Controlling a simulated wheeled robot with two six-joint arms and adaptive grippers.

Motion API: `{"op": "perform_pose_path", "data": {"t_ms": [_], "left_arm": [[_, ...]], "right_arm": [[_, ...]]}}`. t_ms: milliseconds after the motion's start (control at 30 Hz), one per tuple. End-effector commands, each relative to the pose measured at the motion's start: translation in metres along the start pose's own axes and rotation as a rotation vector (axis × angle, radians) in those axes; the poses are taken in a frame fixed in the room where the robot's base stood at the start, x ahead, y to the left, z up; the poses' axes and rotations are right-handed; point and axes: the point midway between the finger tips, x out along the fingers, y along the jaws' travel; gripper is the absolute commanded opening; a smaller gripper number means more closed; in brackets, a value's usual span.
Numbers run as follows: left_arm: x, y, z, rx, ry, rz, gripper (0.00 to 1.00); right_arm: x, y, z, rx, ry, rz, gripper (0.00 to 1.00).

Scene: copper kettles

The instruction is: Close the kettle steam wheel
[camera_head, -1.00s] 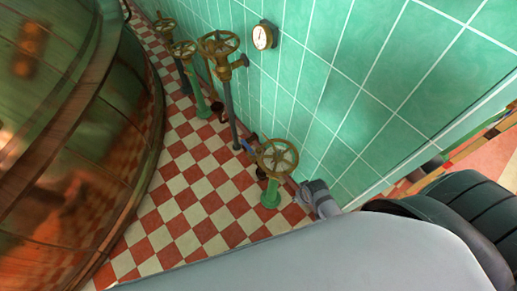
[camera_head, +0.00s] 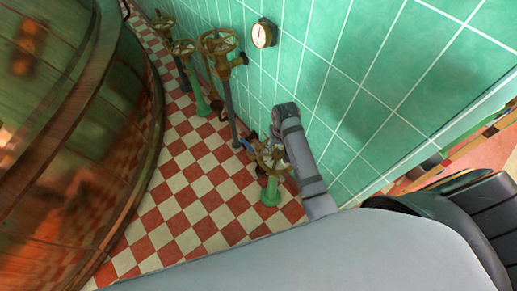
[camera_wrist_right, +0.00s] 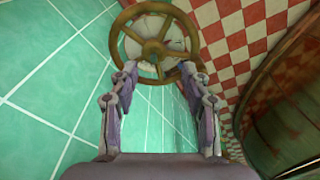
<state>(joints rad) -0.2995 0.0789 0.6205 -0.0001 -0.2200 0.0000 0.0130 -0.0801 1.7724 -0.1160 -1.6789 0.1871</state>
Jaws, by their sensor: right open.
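The nearest brass handwheel (camera_head: 270,156) sits on a green stand low by the tiled wall in the head view; my right arm partly hides its right side. A brass spoked wheel (camera_wrist_right: 153,47) shows at the top of the right wrist view. It appears to be this one. My right gripper (camera_wrist_right: 158,72) is open, with its two fingers apart and the wheel's lower rim just beyond and between the tips. I cannot tell whether the tips touch the rim. My left gripper is out of view.
More brass valve wheels (camera_head: 218,42) stand on pipes farther along the wall. A large copper kettle (camera_head: 65,150) fills the left side. The checkered floor (camera_head: 190,205) between is clear.

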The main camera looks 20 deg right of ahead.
Motion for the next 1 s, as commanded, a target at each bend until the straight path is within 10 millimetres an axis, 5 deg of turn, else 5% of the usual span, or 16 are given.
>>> {"op": "perform_pose_path", "data": {"t_ms": [133,300,567,1000], "left_arm": [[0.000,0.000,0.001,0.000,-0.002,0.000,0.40],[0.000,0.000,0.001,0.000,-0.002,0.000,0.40],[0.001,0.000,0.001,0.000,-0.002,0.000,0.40],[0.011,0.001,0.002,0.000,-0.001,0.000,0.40]], "right_arm": [[0.001,-0.039,-0.033,0.032,-0.060,-0.014,0.48],[-0.003,-0.066,-0.051,0.044,-0.107,-0.012,0.48],[0.007,-0.069,-0.051,0.045,-0.114,-0.009,0.48],[0.090,-0.069,-0.042,0.045,-0.113,-0.010,0.48]]}}
